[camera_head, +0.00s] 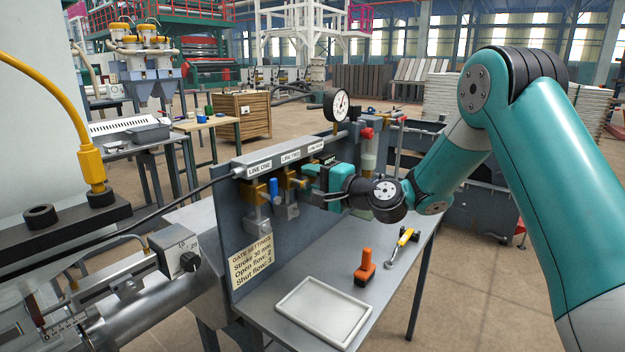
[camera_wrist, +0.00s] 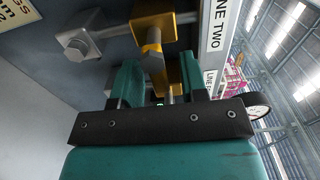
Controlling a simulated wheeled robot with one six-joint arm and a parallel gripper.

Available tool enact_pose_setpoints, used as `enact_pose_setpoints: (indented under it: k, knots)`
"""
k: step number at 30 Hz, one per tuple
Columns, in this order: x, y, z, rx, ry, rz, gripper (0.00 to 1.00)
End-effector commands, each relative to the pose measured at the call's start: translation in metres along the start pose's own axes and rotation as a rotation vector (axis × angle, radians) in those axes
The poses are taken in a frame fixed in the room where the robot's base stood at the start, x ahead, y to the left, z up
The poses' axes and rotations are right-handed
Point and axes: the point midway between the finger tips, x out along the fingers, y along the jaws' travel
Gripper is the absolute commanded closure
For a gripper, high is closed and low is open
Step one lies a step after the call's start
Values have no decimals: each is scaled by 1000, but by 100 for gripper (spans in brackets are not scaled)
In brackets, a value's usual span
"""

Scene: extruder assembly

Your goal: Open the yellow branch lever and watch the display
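In the wrist view, a yellow lever (camera_wrist: 153,62) on a brass-coloured valve under the LINE TWO label (camera_wrist: 217,27) lies between the two teal fingers of my gripper (camera_wrist: 160,80). The fingers stand apart, with a visible gap on the right side; contact on the left is unclear. In the head view my gripper (camera_head: 312,186) is at the valve panel (camera_head: 247,232), and its body hides much of the lever. A round dial gauge (camera_head: 337,106) stands on top of the panel; its reading is too small to tell.
A blue lever (camera_head: 273,190) hangs at LINE ONE, left of my gripper. A red knob (camera_head: 367,133) is to the right. A settings note (camera_head: 252,254) is on the panel.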

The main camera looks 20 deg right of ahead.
Motion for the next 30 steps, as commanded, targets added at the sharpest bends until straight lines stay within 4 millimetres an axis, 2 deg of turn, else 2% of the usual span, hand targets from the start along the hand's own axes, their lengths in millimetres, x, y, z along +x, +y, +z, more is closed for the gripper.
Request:
enact_pose_setpoints:
  k: [1,5,17,23,30]
  knots:
    - [0,0,0,0,0,0,71]
    - [0,0,0,0,0,0,100]
    - [-1,0,0,-48,1,-1,100]
    - [-1,-1,0,-165,1,-1,100]
    - [-1,-5,2,-379,1,-2,100]
